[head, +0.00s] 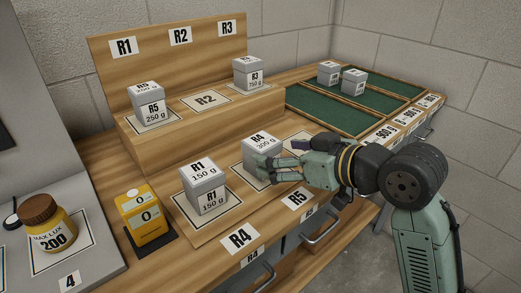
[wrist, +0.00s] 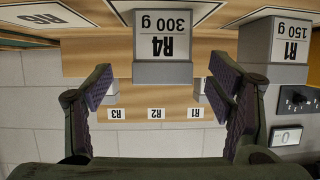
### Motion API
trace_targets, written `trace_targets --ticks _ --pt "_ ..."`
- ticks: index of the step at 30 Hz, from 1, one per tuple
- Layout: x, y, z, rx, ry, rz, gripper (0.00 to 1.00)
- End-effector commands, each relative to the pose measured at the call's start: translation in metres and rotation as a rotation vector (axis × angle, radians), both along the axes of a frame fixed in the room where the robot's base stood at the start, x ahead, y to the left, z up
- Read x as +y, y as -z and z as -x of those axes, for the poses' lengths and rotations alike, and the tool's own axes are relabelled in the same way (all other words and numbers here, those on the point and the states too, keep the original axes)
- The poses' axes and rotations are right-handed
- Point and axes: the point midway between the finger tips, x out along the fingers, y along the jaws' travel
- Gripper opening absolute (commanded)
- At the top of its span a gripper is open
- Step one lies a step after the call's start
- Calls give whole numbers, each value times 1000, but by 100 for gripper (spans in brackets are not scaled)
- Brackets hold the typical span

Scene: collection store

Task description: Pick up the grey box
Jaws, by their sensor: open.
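Several grey boxes are in view. One labelled R4, 300 g (head: 260,146) stands upright on the lower step, on the pad above the R5 label, partly hidden by my gripper. My gripper (head: 271,168) is open at this box's front right side. In the wrist view, which looks upside down, the R4 box (wrist: 162,72) sits between the open fingers (wrist: 162,88), with a gap on each side. A grey box labelled R1, 150 g (head: 205,188) stands to its left and also shows in the wrist view (wrist: 288,47).
On the upper step stand the R5 box (head: 149,106) and the R3 box (head: 247,74), with an empty R2 pad (head: 206,100) between them. Two grey boxes stand in the green-lined tray (head: 327,112).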

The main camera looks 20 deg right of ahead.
Motion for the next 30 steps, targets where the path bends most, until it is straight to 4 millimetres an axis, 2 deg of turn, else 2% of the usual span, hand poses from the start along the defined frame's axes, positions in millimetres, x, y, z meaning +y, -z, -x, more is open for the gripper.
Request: trace_targets --ticks 5,15,24,30 --pt "5 4 -11 -1 0 0 75" --pt "23 22 -47 0 0 -1 75" --pt "24 24 -51 -1 1 0 74" --pt "24 24 -51 -1 1 0 61"
